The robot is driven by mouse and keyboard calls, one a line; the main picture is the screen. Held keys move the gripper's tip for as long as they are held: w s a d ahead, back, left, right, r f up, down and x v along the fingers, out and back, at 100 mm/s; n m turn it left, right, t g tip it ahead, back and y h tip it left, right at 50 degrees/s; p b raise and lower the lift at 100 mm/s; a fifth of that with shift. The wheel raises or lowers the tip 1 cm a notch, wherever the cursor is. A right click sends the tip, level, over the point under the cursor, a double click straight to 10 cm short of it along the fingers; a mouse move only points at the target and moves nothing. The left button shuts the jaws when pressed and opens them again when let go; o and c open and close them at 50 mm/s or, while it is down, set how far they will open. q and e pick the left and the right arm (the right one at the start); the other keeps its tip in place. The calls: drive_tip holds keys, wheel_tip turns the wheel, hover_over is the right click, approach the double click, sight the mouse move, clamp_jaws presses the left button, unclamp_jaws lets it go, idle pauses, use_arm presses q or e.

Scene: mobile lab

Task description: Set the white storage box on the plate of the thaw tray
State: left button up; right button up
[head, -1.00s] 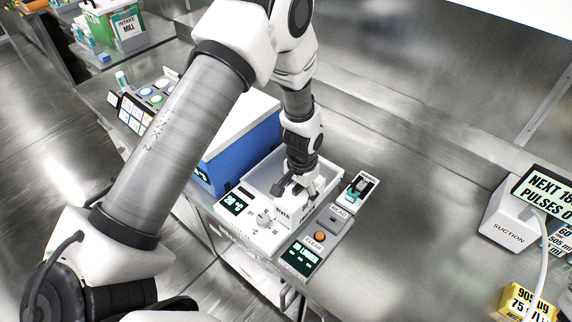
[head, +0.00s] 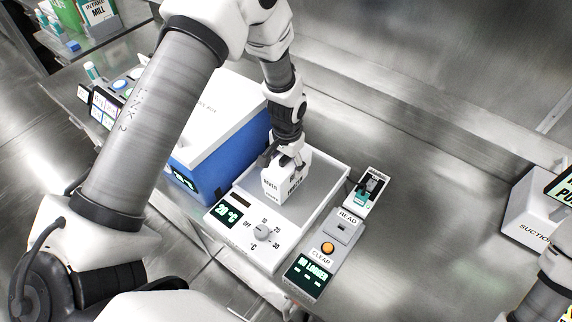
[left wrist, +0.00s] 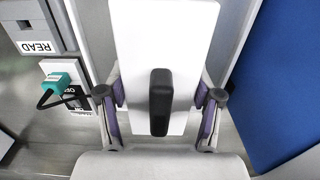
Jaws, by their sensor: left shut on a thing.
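The white storage box (head: 285,182) is upright, with dark lettering on its sides and a black handle on top. My left gripper (head: 289,154) is shut on it from above. In the left wrist view the box's white top (left wrist: 185,35) lies between the two fingers (left wrist: 160,98), around the black handle. The thaw tray (head: 284,251) has a white rim, a dial and a display reading 20 °C. Its grey plate (head: 319,184) shows beside the box. The box is over the plate's left part; I cannot tell whether its base touches. My right gripper is out of view.
A blue cooler with a white lid (head: 215,110) stands close left of the tray. A reader with READ and CLEAR buttons (head: 328,248) and a small teal-and-black device (head: 367,187) stand close right. A suction unit (head: 530,215) is far right. Bench between is clear.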

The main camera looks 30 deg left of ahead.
use_arm(q)
drive_tip(key=shift+w+a+f, duration=0.1)
drive_tip(key=shift+a, duration=0.05)
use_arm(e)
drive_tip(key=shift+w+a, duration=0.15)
use_arm(q)
drive_tip(key=o, duration=1.4)
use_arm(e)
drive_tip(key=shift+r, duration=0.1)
use_arm(q)
wheel_tip(320, 180, up, 12)
drive_tip(key=p, duration=0.9)
drive_tip(key=shift+f, duration=0.15)
drive_tip(key=shift+r+p, duration=0.3)
drive_tip(key=shift+r, duration=0.05)
drive_tip(key=shift+s+f, duration=0.3)
drive_tip(key=shift+f, duration=0.05)
drive_tip(key=s+f+n, duration=0.1)
drive_tip(key=s+f, duration=0.5)
drive_tip(key=s, duration=0.7)
drive_tip(key=s+d+f+n, duration=0.1)
drive_tip(key=s+f, duration=0.5)
drive_tip(key=s, duration=0.6)
drive_tip(key=shift+s+f, duration=0.35)
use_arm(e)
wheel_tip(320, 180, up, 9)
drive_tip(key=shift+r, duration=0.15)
